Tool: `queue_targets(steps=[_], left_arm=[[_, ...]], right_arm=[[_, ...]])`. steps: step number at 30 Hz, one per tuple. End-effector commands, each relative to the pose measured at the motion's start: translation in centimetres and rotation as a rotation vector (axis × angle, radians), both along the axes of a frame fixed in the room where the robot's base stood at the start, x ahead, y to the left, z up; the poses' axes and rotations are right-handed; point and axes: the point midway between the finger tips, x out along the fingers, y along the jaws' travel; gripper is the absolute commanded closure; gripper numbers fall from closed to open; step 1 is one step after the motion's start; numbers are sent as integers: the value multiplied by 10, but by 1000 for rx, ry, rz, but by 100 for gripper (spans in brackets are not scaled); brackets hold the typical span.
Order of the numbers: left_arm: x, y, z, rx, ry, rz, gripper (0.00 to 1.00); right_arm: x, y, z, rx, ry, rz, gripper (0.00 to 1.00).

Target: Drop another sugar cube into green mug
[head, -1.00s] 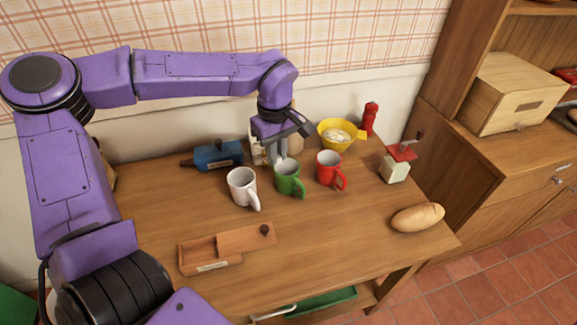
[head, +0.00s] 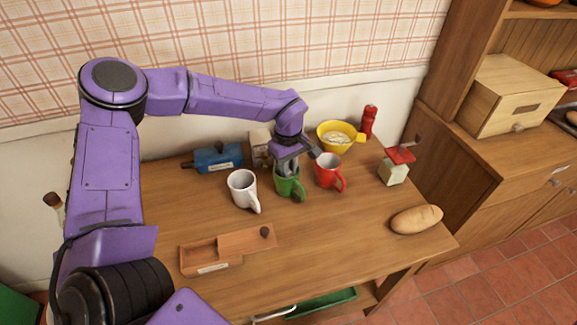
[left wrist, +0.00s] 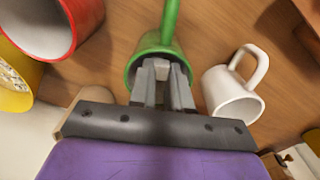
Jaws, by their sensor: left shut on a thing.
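The green mug (head: 291,187) stands upright on the table between a white mug (head: 242,190) and a red mug (head: 328,172). My left gripper (head: 289,172) points down with its fingers at the green mug's mouth. In the left wrist view, the fingertips (left wrist: 162,72) are close together over the opening of the green mug (left wrist: 150,46). They are shut on a small pale piece, the sugar cube (left wrist: 161,67), mostly hidden between them. My right gripper is not in view.
A wooden box with its lid slid partly open (head: 205,259) lies at the front left. A blue box (head: 218,158), a yellow bowl (head: 337,137), a red mill (head: 369,121), a red-topped grinder (head: 394,170) and a bread loaf (head: 416,219) stand around. The front middle of the table (head: 330,230) is clear.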

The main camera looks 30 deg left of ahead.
Motion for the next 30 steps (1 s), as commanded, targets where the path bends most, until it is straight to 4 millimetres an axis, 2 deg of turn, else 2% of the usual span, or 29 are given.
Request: queue_targets(steps=[9,10,11,20,25,30], left_arm=[[0,0,-7,0,-1,-1,100],[0,0,-7,0,-1,-1,80],[0,0,-7,0,-1,0,72],[0,0,-6,0,-1,0,72],[1,0,19,0,-5,0,72],[1,0,66,0,-6,0,72]], right_arm=[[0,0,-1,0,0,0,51],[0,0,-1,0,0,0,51],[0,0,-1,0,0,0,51],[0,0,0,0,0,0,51],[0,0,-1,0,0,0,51],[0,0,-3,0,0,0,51]])
